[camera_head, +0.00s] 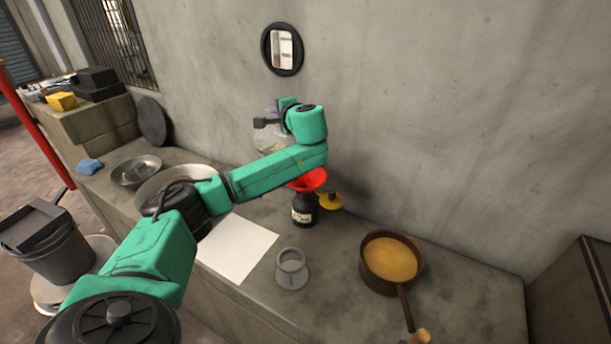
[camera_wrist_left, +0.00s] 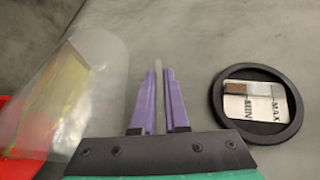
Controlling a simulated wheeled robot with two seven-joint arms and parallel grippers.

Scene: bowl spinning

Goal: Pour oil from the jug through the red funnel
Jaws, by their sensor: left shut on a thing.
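My left gripper (camera_head: 273,110) is raised near the wall, partly hidden by its own wrist. In the left wrist view its purple fingers (camera_wrist_left: 158,105) are shut on a thin upright piece, seemingly the handle of the clear jug (camera_wrist_left: 98,70). Yellow oil shows inside the jug. In the head view the jug (camera_head: 264,140) is mostly hidden behind my arm. The red funnel (camera_head: 312,180) sits in the neck of a dark bottle (camera_head: 303,208) on the counter, partly covered by my forearm. Red, likely the funnel (camera_wrist_left: 12,120), shows at the left wrist view's edge. My right gripper is not in view.
A round black-framed panel (camera_head: 268,62) hangs on the wall; in the wrist view it reads MIN and MAX. A brown pan (camera_head: 368,272) of yellow liquid, a grey pot (camera_head: 292,280), a white sheet (camera_head: 238,250), a yellow item (camera_head: 332,203) and metal bowls (camera_head: 135,172) occupy the counter.

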